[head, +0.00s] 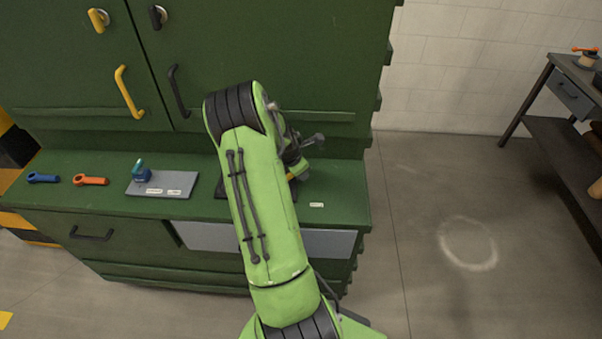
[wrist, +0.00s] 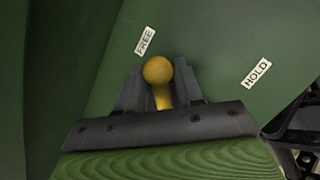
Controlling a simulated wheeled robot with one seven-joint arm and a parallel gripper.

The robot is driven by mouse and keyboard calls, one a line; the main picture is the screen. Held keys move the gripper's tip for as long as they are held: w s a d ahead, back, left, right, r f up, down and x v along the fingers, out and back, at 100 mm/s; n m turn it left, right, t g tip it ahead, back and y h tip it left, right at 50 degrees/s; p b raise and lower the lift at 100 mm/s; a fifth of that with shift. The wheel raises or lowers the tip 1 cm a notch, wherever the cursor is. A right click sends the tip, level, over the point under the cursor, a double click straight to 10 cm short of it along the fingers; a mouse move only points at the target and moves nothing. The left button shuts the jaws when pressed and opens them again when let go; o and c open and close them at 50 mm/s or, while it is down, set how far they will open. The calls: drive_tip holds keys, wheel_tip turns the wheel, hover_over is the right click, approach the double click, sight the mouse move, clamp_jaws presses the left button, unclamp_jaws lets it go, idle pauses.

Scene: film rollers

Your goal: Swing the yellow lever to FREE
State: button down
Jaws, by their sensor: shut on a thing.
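The yellow lever (wrist: 158,71) has a round knob and a short stem and stands between my gripper's two dark fingers in the wrist view. My gripper (wrist: 160,90) is shut on it. The FREE label (wrist: 145,41) lies just above and left of the knob. The HOLD label (wrist: 257,73) lies farther off to the right. The knob points up and slightly left in the picture, nearer FREE than HOLD. The lever's base is hidden behind the gripper. In the head view my arm hides most of the lever and gripper.
The green bench (head: 345,200) holds a blue wrench-like piece (head: 43,178), an orange one (head: 90,180) and a grey plate (head: 180,184) with a blue-teal part (head: 141,172). Green cabinet doors rise behind. A side table (head: 570,85) stands right; the floor between is clear.

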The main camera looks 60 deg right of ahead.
drive_tip(key=shift+w+d+n+t, duration=0.4)
drive_tip(key=shift+w+n, duration=0.15)
drive_tip(key=shift+n, duration=0.25)
drive_tip(key=shift+r, duration=0.1)
drive_tip(key=c, duration=1.1)
unclamp_jaws()
drive_tip(key=shift+a, duration=0.1)
drive_tip(key=p+v, duration=0.2)
drive_tip(key=v, duration=1.3)
drive_tip(key=shift+r, duration=0.3)
drive_tip(key=shift+a, duration=0.15)
